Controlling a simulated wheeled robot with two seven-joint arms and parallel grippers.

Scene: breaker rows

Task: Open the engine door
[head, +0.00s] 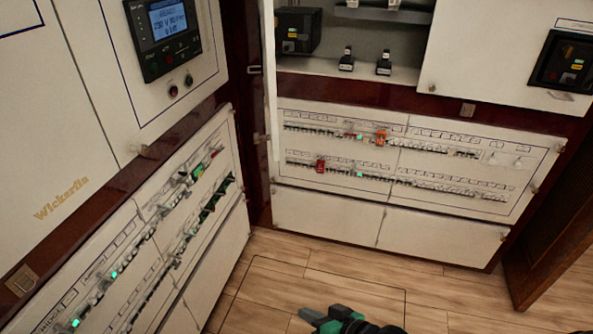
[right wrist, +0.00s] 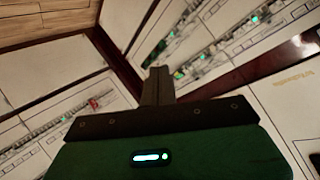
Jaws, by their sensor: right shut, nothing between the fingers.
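No label that I can read marks the engine door, so I cannot tell which panel it is. A white cabinet door (head: 490,45) with a black control unit is closed at the upper right in the head view. Left of it is an open compartment with dark devices. A thin white panel (head: 269,95) stands nearly edge-on at that compartment's left side. My right gripper (head: 322,318), green and black, is low over the floor at the bottom of the head view, apart from the cabinets. Its fingers (right wrist: 157,86) are together and empty in the right wrist view. My left gripper is out of view.
Breaker rows fill the back panel (head: 400,128) and the angled left panel (head: 110,255). A display unit (head: 165,28) is at the upper left. A thin rectangular outline marks the wooden floor (head: 285,290). A dark wooden panel (head: 550,225) stands at right. The floor before the cabinets is clear.

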